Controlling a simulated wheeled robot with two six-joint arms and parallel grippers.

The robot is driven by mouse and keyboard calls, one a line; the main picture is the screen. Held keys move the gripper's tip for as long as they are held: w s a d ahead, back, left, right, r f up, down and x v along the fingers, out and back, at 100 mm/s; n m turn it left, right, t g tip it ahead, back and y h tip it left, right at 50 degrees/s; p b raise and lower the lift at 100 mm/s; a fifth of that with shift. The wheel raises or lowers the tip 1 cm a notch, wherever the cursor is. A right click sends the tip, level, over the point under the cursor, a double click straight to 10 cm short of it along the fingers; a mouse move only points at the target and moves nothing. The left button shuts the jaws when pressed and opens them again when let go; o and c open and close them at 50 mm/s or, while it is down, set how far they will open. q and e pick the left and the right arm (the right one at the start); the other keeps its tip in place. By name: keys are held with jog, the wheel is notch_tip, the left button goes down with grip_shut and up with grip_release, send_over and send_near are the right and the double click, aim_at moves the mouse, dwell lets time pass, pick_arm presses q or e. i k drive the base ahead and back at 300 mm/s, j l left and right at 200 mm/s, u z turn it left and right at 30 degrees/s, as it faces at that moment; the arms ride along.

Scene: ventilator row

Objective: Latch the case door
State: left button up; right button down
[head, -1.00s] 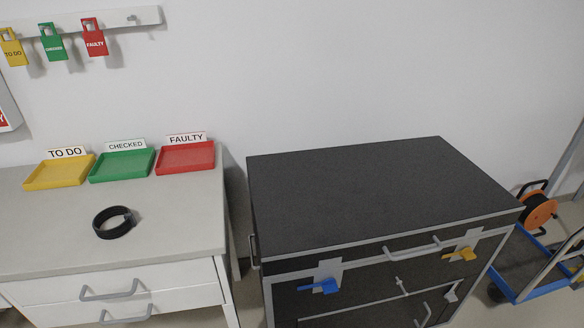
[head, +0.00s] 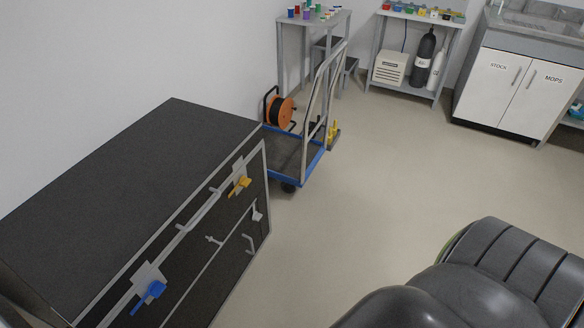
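The black case (head: 130,180) with grey edges stands at the left in the head view, seen from above at an angle. Its front faces down and to the right. A blue lever (head: 149,292) on a grey plate is on the nearer part of the front. A yellow lever (head: 240,184) on a similar plate is on the farther part. A long grey handle (head: 201,211) runs between them. Below are a small grey latch piece (head: 256,212) and another handle (head: 249,244). I cannot tell whether the door is latched. Neither gripper is in view.
A blue trolley (head: 318,152) with an orange cable reel (head: 281,112) stands just beyond the case's far end. Shelves and a white cabinet (head: 518,88) line the back. The floor (head: 380,200) right of the case is open. My own dark parts fill the lower right.

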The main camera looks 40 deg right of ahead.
aim_at(257, 217)
jog(key=z, duration=0.85)
